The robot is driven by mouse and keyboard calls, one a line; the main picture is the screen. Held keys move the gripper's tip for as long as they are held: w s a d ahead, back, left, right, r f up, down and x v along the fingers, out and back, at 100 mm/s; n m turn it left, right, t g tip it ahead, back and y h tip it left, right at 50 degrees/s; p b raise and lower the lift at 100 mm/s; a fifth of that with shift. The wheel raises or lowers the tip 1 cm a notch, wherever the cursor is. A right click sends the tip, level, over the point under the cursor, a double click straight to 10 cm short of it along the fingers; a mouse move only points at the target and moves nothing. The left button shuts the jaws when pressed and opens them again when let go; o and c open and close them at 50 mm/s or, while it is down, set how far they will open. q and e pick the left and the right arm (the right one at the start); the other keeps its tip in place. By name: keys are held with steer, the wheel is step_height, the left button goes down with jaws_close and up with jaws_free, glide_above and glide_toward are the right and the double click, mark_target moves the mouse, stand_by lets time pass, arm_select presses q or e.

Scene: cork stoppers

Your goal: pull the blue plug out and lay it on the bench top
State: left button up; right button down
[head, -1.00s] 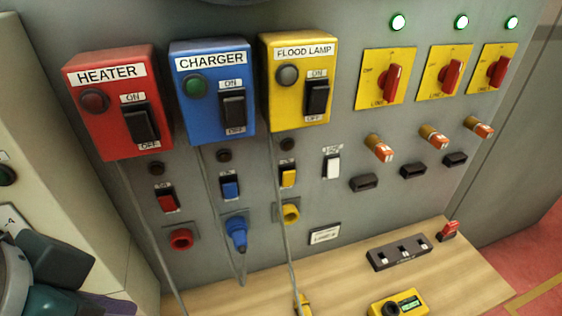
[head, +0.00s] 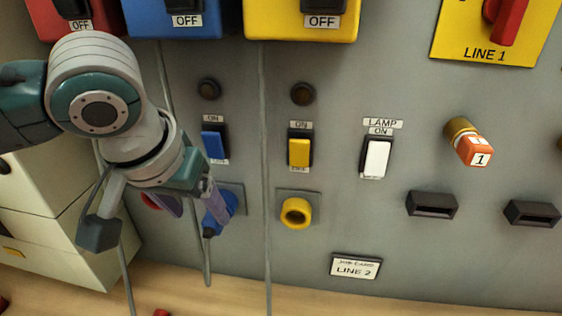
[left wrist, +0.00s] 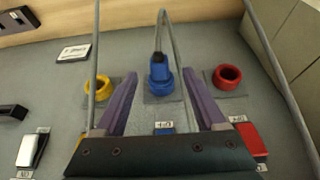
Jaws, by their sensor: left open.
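The blue plug (head: 222,212) sits in its socket on the grey panel, partly hidden behind my left gripper (head: 205,196) in the head view. In the left wrist view the blue plug (left wrist: 158,74) is upright in the picture, its cable looping from its dark end. My left gripper (left wrist: 160,80) is open, with one purple finger on each side of the plug. Gaps show between fingers and plug, and I see no contact. The wooden bench top (head: 190,292) runs below the panel. My right gripper is out of view.
A yellow socket (head: 296,212) is right of the plug; a red socket (left wrist: 228,77) is on its other side. Grey cables (head: 266,190) hang nearby. Blue (head: 214,145) and yellow (head: 299,152) switches are above. Bare bench shows below the plug.

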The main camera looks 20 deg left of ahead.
mark_target(208, 223)
arm_select(q)
steer(key=shift+x, duration=2.1)
steer(key=shift+c, duration=0.2)
jaws_close()
